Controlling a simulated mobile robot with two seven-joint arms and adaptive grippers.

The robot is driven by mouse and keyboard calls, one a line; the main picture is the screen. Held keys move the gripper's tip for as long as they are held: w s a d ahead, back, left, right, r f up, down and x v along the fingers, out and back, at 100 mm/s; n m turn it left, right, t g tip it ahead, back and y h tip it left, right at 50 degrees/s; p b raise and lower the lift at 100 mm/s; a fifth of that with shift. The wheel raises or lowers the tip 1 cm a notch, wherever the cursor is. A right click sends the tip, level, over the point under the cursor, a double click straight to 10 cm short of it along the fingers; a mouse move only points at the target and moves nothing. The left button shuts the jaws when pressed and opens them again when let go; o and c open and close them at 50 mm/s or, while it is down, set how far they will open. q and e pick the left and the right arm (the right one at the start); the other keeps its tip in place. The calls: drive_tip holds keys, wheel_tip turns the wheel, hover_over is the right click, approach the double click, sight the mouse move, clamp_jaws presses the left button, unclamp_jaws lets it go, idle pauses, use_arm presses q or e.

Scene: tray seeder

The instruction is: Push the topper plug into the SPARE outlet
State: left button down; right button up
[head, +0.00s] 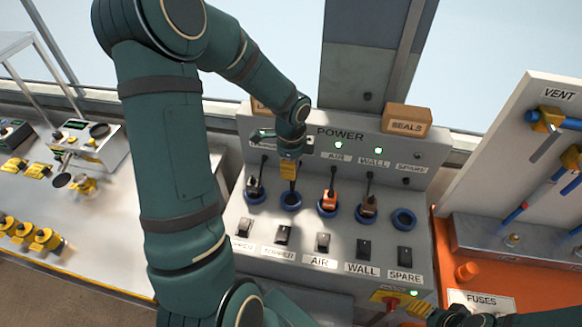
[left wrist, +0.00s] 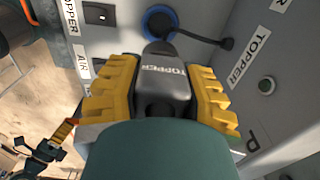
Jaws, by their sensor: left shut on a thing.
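The topper plug (left wrist: 163,85), a dark block lettered TOPPER, sits between the yellow fingers of my left gripper (left wrist: 160,92), which is shut on it. In the head view my left gripper (head: 289,170) is over the second outlet from the left (head: 291,200). The plug's front points at a blue-ringed outlet (left wrist: 158,20); I cannot tell whether it is seated or just clear. The SPARE outlet (head: 404,219), a blue ring at the right end of the row, is empty. My right gripper (head: 422,309) is partly visible at the lower right, its jaws unclear.
Other plugs stand in the outlets, including an orange one (head: 329,200) and a brown one (head: 369,205) between my left gripper and SPARE. Their cables rise behind. Rocker switches, including the SPARE switch (head: 404,255), line the front. A SEALS box (head: 406,119) sits on top.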

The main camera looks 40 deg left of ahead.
use_arm(q)
drive_tip(key=shift+r, duration=0.65)
use_arm(e)
drive_tip(key=shift+r, duration=0.45)
use_arm(q)
drive_tip(key=shift+f, duration=0.1)
drive_tip(key=shift+w+d, duration=0.2)
drive_tip(key=shift+d, duration=0.1)
drive_tip(key=w+d+b, duration=0.1)
drive_tip(key=w+d, duration=0.4)
drive_tip(key=d, duration=0.5)
drive_tip(key=w+d+f+b, duration=0.1)
drive_tip(key=w+d, duration=0.5)
drive_tip(key=d, duration=0.3)
drive_tip(key=w+d+f+b, duration=0.1)
drive_tip(key=w+d, duration=0.4)
drive_tip(key=d, duration=0.5)
drive_tip(key=shift+w+d+b, duration=0.15)
drive_tip(key=shift+d+b, duration=0.15)
drive_tip(key=shift+d, duration=0.05)
use_arm(e)
wheel_tip(320, 180, down, 4)
drive_tip(key=shift+r, duration=0.1)
